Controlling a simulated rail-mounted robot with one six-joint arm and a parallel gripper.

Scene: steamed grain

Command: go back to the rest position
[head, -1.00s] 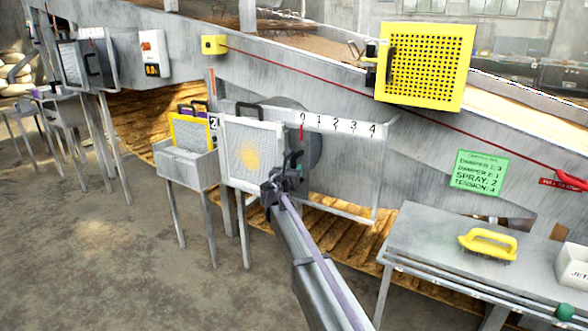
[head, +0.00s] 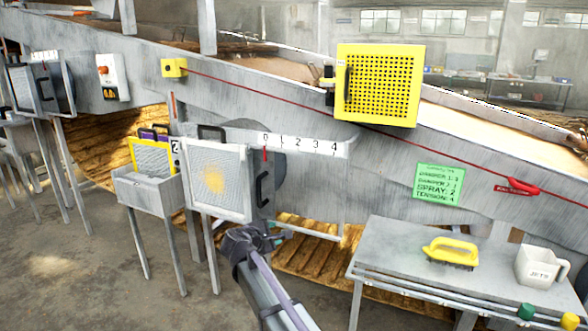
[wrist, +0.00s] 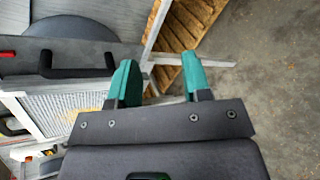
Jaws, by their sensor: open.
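My gripper (head: 275,237) is in the lower middle of the head view, below and to the right of the grey mesh panel (head: 217,175) with a yellow patch. In the wrist view, my gripper (wrist: 158,85) shows two teal fingers spread apart with nothing between them. The mesh panel also shows at the left of the wrist view (wrist: 62,112).
A grey bench (head: 385,250) at right holds a yellow-handled brush (head: 450,252) and a white JETS container (head: 541,267). A yellow mesh guard (head: 379,85) and green sign (head: 440,182) are on the machine. A grey bin (head: 150,190) stands left. Floor at lower left is clear.

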